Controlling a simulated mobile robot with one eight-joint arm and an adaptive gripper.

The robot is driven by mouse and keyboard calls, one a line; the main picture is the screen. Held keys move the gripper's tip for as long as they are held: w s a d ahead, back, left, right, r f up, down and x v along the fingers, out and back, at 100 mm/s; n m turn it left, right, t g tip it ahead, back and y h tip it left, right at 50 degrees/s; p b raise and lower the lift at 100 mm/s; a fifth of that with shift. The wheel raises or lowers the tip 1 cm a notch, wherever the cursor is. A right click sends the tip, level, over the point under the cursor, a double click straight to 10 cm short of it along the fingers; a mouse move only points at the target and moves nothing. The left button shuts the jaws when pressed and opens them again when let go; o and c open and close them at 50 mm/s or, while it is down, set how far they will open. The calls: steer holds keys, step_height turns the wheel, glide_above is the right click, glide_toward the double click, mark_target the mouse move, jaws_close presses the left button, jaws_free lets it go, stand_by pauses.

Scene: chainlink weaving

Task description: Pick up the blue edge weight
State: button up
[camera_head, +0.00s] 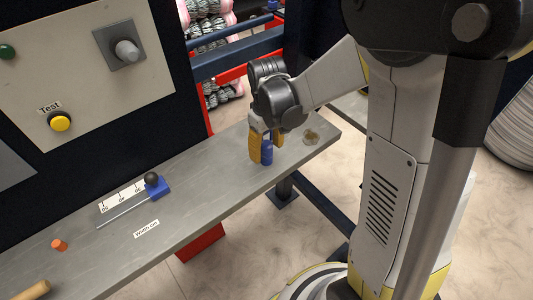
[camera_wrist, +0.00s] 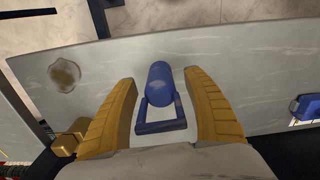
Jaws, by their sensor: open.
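The blue edge weight (camera_wrist: 160,85) is a blue cylinder with a square loop-like frame at its near end. In the wrist view it lies between the two yellow fingers of my gripper (camera_wrist: 160,97), with gaps on both sides. In the head view the blue weight (camera_head: 267,151) shows on the grey bench between the fingers, near the bench's right end. My gripper (camera_head: 265,150) points down at the bench there and is open around the weight. The fingers hide part of the weight in the head view.
The grey bench (camera_head: 190,210) also carries a blue slider with a black knob (camera_head: 152,180), a scale, an orange plug (camera_head: 59,245) and a wooden handle (camera_head: 32,290). A round stain (camera_head: 310,137) lies right of my gripper. A control panel (camera_head: 85,75) stands behind.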

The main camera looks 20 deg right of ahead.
mark_target(267, 142)
steer(key=shift+f, duration=0.7)
steer(key=shift+r, duration=0.1)
jaws_close()
steer(key=shift+r, duration=0.1)
step_height(267, 142, up, 5)
steer(key=shift+f+p, duration=0.2)
steer(key=shift+p, duration=0.85)
steer(key=s+d+r+p, duration=0.2)
steer(key=d+r, duration=0.4)
steer(key=d, duration=0.5)
steer(key=shift+s+d+p, duration=0.2)
steer(key=shift+s+p, duration=0.1)
steer(key=shift+s, duration=0.05)
steer(key=shift+r, duration=0.1)
